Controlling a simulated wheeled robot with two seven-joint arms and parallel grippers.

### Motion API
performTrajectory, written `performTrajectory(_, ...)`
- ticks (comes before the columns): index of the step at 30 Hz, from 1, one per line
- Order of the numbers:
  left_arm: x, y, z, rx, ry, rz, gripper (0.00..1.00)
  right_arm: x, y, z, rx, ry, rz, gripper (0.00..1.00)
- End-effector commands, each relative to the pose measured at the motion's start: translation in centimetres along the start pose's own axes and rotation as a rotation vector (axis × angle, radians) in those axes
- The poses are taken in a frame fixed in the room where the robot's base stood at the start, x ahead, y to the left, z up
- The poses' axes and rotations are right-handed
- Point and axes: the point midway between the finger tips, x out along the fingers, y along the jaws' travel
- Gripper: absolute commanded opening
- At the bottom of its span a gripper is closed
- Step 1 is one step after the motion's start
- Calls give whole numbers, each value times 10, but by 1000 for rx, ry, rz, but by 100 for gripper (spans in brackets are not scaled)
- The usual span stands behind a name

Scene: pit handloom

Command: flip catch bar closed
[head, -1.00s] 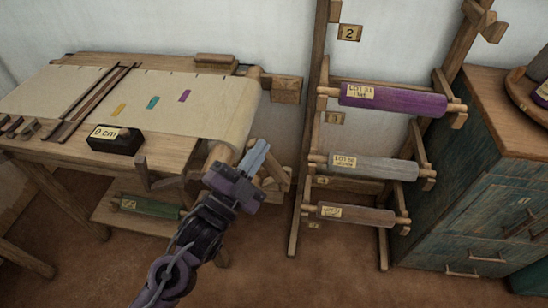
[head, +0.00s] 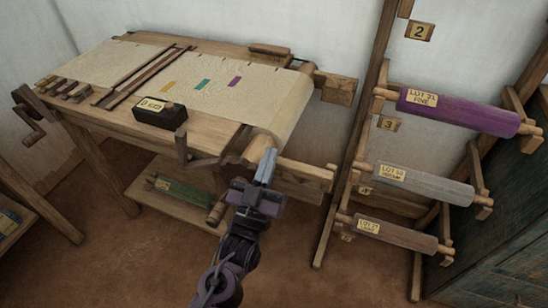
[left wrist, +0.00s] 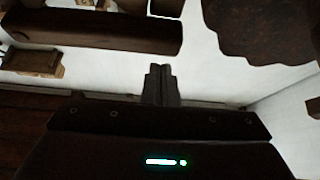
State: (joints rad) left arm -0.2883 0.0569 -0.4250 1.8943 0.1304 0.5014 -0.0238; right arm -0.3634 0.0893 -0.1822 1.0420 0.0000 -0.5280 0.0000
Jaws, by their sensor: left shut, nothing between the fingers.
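My left gripper (head: 267,163) is shut and empty at the right front corner of the wooden loom (head: 205,137). Its fingertips overlap the cloth roll's lower end in the head view; I cannot tell whether they touch anything. Just right of them a wooden bar (head: 306,173) sticks out to the right, about level. It may be the catch bar, but I cannot tell for certain. The gripper hides its left end. In the left wrist view the closed fingers (left wrist: 161,85) point at a pale area, with dark wooden pieces above. My right gripper is not in view.
A black box (head: 160,115) stands on the loom's front edge. A green roll (head: 172,187) lies on the lower shelf. To the right, a rack holds a purple roll (head: 458,112), a grey roll (head: 425,184) and a brownish roll (head: 395,235). Floor is clear in front.

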Motion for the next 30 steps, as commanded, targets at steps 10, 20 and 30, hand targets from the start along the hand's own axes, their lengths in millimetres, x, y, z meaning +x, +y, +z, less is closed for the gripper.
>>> performTrajectory(10,-10,-5,17,-138,0,-84,0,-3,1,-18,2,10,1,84)
performTrajectory(20,-12,-5,20,-170,-1,-100,0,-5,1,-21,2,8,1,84)
performTrajectory(30,-12,-5,21,-168,-2,-100,0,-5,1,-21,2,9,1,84)
